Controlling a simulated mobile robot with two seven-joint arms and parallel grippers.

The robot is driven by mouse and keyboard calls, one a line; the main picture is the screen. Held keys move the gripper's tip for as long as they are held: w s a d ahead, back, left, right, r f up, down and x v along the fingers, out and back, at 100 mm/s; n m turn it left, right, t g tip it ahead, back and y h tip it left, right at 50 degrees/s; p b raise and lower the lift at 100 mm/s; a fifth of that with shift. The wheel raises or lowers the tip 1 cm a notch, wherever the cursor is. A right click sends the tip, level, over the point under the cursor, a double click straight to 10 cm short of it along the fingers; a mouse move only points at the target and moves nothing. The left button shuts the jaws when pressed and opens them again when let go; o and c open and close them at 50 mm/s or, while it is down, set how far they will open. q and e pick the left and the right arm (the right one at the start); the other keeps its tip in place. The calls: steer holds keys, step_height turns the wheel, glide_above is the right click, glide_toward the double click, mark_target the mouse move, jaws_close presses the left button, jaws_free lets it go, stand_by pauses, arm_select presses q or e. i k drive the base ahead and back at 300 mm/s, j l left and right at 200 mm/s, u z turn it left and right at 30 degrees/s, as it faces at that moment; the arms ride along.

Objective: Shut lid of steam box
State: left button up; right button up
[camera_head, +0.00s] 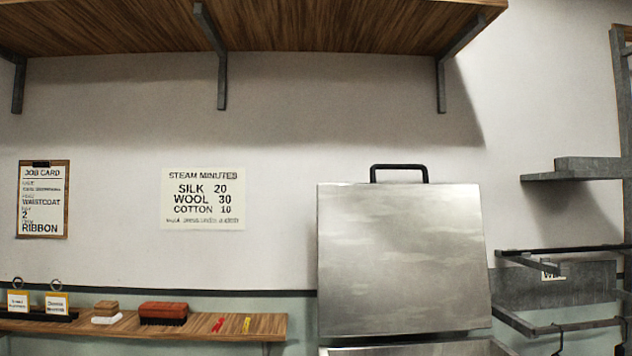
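The steam box lid (402,262) is a large brushed-metal panel standing raised, nearly upright, in the camera_head view right of centre. A black bar handle (399,168) sits on its top edge. Below it, the top of the steam box (425,349) shows as a thin metal strip at the bottom edge of the picture; the rest of the box is out of frame. Neither of my grippers shows in this view.
A wooden shelf (250,25) on metal brackets hangs above. A low wooden ledge (250,327) at the left holds a red brush (163,313), small blocks and tagged items. Grey racks and rails (565,285) stand close right of the lid.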

mark_target(392, 258)
steer(key=l+u, duration=0.1)
steer(key=u, duration=0.3)
steer(key=l+u, duration=0.1)
steer(key=u, duration=0.3)
steer(key=l+u, duration=0.1)
steer(key=u, duration=0.3)
steer(key=l+u, duration=0.1)
steer(key=u, duration=0.3)
steer(key=k+l, duration=0.1)
steer(key=l, duration=0.3)
steer(key=k+l, duration=0.15)
steer(key=l, duration=0.25)
steer(key=k+l, duration=0.1)
steer(key=l, duration=0.3)
steer(key=k+l, duration=0.1)
steer(key=l, duration=0.3)
steer(key=k+l, duration=0.15)
steer(key=l, duration=0.25)
